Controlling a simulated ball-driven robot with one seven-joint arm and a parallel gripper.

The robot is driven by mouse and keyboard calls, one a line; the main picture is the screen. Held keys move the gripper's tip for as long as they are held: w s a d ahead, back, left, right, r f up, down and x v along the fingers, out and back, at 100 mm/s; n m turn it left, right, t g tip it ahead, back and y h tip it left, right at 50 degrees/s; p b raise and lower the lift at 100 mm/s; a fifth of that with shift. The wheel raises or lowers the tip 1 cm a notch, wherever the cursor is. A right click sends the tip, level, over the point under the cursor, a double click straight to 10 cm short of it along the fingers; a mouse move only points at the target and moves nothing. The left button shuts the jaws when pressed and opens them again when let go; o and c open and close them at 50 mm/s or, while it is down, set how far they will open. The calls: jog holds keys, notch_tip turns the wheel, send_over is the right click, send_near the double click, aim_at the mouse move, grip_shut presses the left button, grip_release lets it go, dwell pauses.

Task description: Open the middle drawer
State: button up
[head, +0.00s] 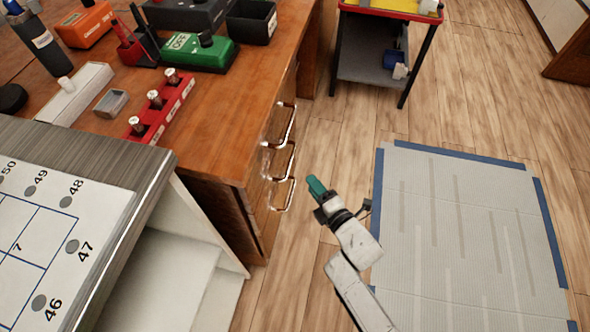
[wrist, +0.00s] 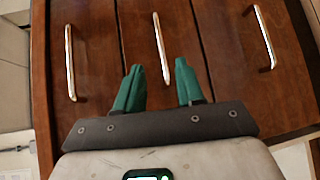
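The wooden desk has three drawers with silver bar handles, one above another. The middle drawer's handle (head: 280,161) also shows in the wrist view (wrist: 158,48), roughly in line with the gap between my fingers. The upper handle (head: 283,125) and lower handle (head: 285,194) are on either side of it. All three drawer fronts look shut. My gripper (head: 316,187), with teal fingers, is to the right of the handles in the head view. In the wrist view my gripper (wrist: 160,84) is open and empty, pointing at the drawer fronts and apart from the handles.
The desk top (head: 225,105) holds a red strip of several pegs (head: 160,105), a green box (head: 201,53) and other items. A grey numbered table (head: 110,160) stands at the near left. A dark cart (head: 375,50) stands behind. The floor right of the drawers is clear, with a taped mat (head: 465,235).

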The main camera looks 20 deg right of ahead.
jog(key=b+x, duration=0.4)
jog(key=x, duration=0.7)
jog(key=shift+a+n+b, duration=0.3)
jog(key=shift+b, duration=0.05)
jog(key=shift+w, duration=0.1)
grip_shut()
